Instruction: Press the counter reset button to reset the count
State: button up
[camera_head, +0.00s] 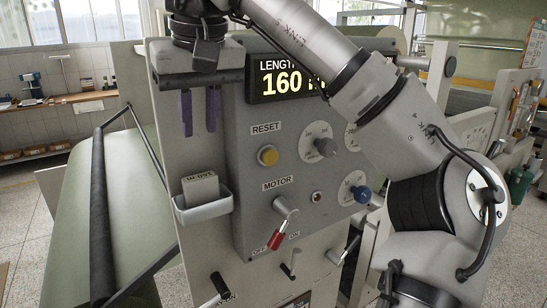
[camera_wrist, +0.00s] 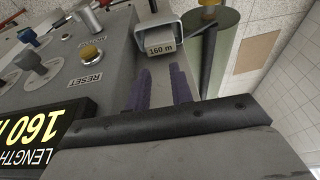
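The yellow reset button (camera_head: 268,155) sits on the grey control panel (camera_head: 265,205), under the RESET label. It also shows upside down in the wrist view (camera_wrist: 91,53), left of my fingers. The lit display (camera_head: 275,82) above it reads LENGTH 160; my arm hides its right end. It also shows in the wrist view (camera_wrist: 45,130). My gripper (camera_head: 199,130) points down at the panel's left side, up and left of the button. Its purple fingers are apart with nothing between them, also in the wrist view (camera_wrist: 161,75). Nothing touches the button.
A tray (camera_head: 205,208) holding a labelled block (camera_head: 200,188) juts out below my gripper. Grey knob (camera_head: 325,147), blue knob (camera_head: 362,193) and red-handled motor lever (camera_head: 276,241) surround the button. A pale green roll (camera_head: 70,215) is at left.

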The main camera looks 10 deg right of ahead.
grip_shut()
dwell(1.1)
